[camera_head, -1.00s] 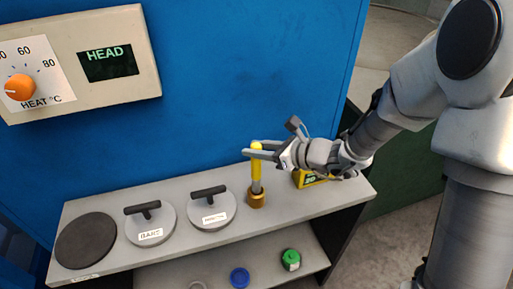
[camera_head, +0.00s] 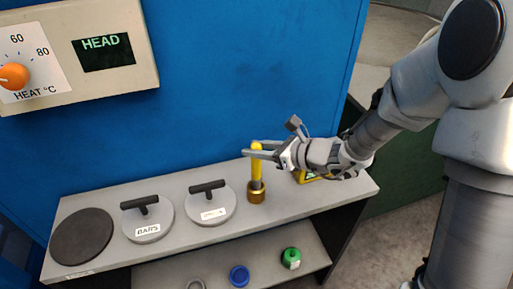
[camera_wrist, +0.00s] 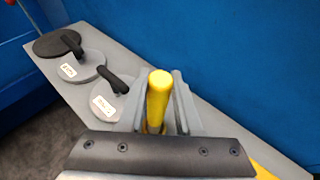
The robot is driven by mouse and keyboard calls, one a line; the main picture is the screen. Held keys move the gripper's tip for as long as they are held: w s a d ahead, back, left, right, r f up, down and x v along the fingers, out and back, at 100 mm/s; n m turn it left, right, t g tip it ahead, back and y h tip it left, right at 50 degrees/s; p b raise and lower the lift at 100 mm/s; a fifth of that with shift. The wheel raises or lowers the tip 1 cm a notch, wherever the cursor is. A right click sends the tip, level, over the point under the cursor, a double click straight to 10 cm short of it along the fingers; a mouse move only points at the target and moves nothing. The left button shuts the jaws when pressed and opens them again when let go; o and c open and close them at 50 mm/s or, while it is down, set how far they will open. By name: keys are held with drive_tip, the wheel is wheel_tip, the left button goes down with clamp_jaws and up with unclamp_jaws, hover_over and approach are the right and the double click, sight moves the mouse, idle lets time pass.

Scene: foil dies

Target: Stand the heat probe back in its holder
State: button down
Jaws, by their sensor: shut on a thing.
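The heat probe has a yellow handle (camera_head: 257,161) and a short grey shaft below it. It stands about upright, and its handle also shows in the wrist view (camera_wrist: 158,92). My gripper (camera_head: 258,150) is shut on the yellow handle, one finger on each side, near its top. The brass-coloured holder (camera_head: 256,196) stands on the grey shelf directly under the probe. The lower end of the shaft meets the holder's mouth and seems to be inside it; how deep I cannot tell.
Two round plates with black handles, one labelled BARS (camera_head: 147,226) and another (camera_head: 210,207), stand left of the holder. A dark disc (camera_head: 81,237) lies far left. A yellow-black object (camera_head: 313,176) is partly behind my gripper. A blue wall rises behind the shelf (camera_head: 310,203).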

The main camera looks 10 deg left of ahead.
drive_tip(key=shift+f+b, duration=1.45)
drive_tip(key=c, duration=0.5)
unclamp_jaws()
drive_tip(key=p+v, duration=0.1)
drive_tip(key=v, duration=1.6)
drive_tip(key=shift+s+d+r, duration=0.1)
drive_tip(key=shift+d+r, duration=0.05)
drive_tip(key=shift+d, duration=0.05)
